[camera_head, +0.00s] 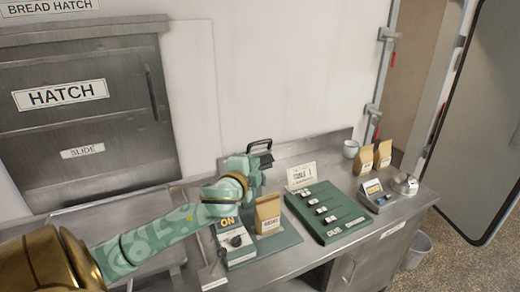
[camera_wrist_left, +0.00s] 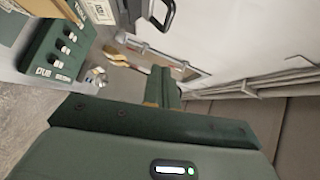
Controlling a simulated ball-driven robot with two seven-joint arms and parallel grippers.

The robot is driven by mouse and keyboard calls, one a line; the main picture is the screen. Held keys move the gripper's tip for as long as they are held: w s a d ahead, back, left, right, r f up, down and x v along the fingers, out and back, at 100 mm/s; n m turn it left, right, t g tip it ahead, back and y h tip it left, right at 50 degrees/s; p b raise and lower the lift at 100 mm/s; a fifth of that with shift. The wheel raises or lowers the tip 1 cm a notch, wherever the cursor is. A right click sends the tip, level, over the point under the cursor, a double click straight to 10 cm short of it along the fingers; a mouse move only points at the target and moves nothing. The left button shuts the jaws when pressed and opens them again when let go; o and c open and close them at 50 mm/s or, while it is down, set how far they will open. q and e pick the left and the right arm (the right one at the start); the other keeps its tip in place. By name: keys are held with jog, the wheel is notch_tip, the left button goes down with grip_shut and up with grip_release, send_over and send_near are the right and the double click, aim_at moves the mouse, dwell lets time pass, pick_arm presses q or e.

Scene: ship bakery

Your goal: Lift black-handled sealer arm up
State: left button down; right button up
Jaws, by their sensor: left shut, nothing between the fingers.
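The black handle (camera_head: 260,145) of the sealer arm shows as a loop just above and behind my left gripper in the head view. It also shows at the top of the left wrist view (camera_wrist_left: 160,16). The sealer's pale base (camera_head: 232,243), with an ON label and a dark knob, sits on the green mat (camera_head: 272,246). My left gripper (camera_head: 265,161) hides most of the sealer arm, so its tilt is unclear. In the left wrist view its dark green fingers (camera_wrist_left: 162,86) are together and empty, apart from the handle. My right gripper is out of view.
A brown paper bag (camera_head: 268,215) stands close to the right of the sealer. A green board (camera_head: 325,213) with several small switches lies farther right, with a small card (camera_head: 301,176) behind it. A scale (camera_head: 377,196), more bags (camera_head: 365,160) and a cup (camera_head: 351,148) stand at right.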

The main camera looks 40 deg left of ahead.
pick_arm(q)
send_near(265, 143)
jog(key=w+d, duration=0.1)
jog(key=w, duration=0.3)
jog(key=shift+w+a+f, duration=0.15)
jog(key=shift+w+a, duration=0.05)
jog(key=shift+a, duration=0.35)
jog(key=shift+w+a+f, duration=0.1)
jog(key=shift+w+a, duration=0.1)
jog(key=shift+a, duration=0.35)
jog(key=shift+w+a+f, duration=0.15)
jog(key=shift+w+a, duration=0.05)
jog(key=shift+a, duration=0.35)
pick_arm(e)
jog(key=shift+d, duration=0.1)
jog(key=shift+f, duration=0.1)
